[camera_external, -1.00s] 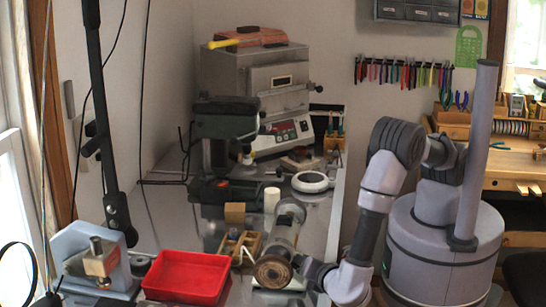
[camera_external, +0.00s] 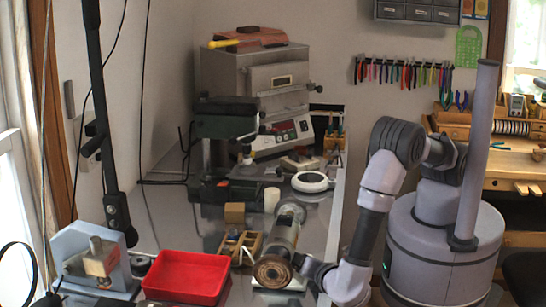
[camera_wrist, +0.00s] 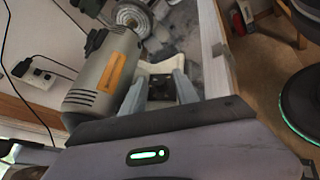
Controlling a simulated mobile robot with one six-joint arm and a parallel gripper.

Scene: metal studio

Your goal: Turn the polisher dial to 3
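The polisher (camera_external: 281,240) is a grey cylindrical motor with a round brown disc at its front end, standing on the bench. In the wrist view its grey body (camera_wrist: 105,80) with an orange label fills the left. My gripper (camera_external: 300,262) is low beside the polisher, on its right. In the wrist view my gripper (camera_wrist: 160,84) has its two grey fingers apart, in front of the polisher's pale base (camera_wrist: 156,67). A small dark area shows between the fingers. The dial and its numbers cannot be made out.
A red tray (camera_external: 187,277) and a grey machine (camera_external: 92,262) stand to the left. A furnace (camera_external: 255,85) stands at the back.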

